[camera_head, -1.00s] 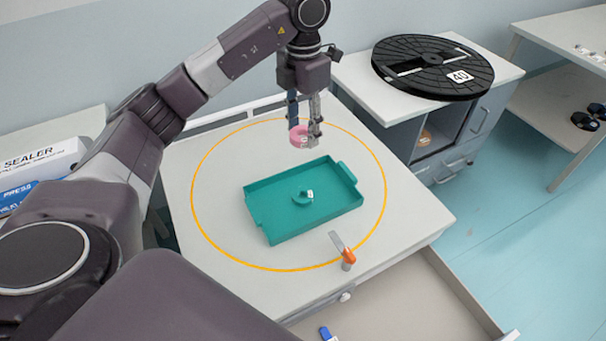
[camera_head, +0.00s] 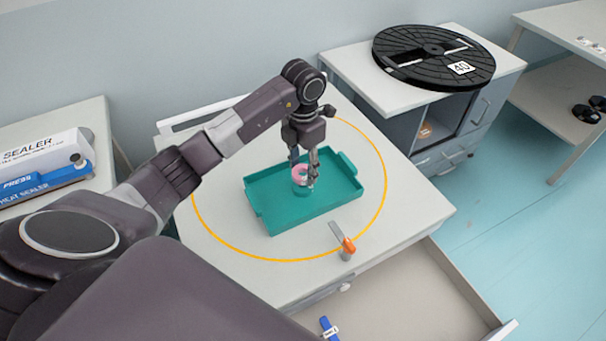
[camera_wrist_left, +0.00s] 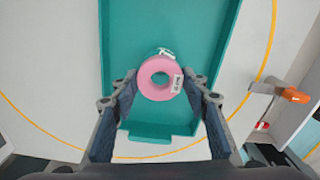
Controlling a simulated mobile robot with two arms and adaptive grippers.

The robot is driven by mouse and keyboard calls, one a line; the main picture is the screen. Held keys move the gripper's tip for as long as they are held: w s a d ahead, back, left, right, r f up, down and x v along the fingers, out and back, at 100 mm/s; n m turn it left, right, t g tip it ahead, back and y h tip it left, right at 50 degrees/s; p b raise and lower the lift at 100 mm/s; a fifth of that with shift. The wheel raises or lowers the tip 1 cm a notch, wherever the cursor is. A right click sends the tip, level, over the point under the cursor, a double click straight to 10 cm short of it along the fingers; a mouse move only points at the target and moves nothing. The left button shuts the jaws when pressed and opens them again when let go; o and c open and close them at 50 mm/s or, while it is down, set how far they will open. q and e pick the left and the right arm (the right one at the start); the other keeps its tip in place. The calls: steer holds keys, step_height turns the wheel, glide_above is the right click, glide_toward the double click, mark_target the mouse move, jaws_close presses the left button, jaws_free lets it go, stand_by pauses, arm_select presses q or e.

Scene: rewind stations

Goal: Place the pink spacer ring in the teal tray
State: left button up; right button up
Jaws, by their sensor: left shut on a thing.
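The pink spacer ring (camera_head: 299,173) is between the fingers of my left gripper (camera_head: 303,180), which is shut on it. The ring also shows in the left wrist view (camera_wrist_left: 146,80), with a white label on its side. The teal tray (camera_head: 335,207) sits on the table inside an orange circle. The gripper and ring are over the middle of the tray, at the teal piece in it; whether the ring touches that piece cannot be told. The tray also shows in the left wrist view (camera_wrist_left: 117,50). My right gripper is not in view.
An orange-handled tool (camera_head: 346,245) lies in front of the tray on the table (camera_head: 400,205). An open drawer (camera_head: 410,305) holds a blue item (camera_head: 328,328). A black reel (camera_head: 433,58) lies on the cabinet at the right. Boxed sealers (camera_head: 45,165) stand at the left.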

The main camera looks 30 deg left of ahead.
arm_select(q)
step_height(320, 180, down, 3)
steer(key=shift+f, duration=0.1)
steer(key=shift+f, duration=0.2)
steer(key=o, duration=1.1)
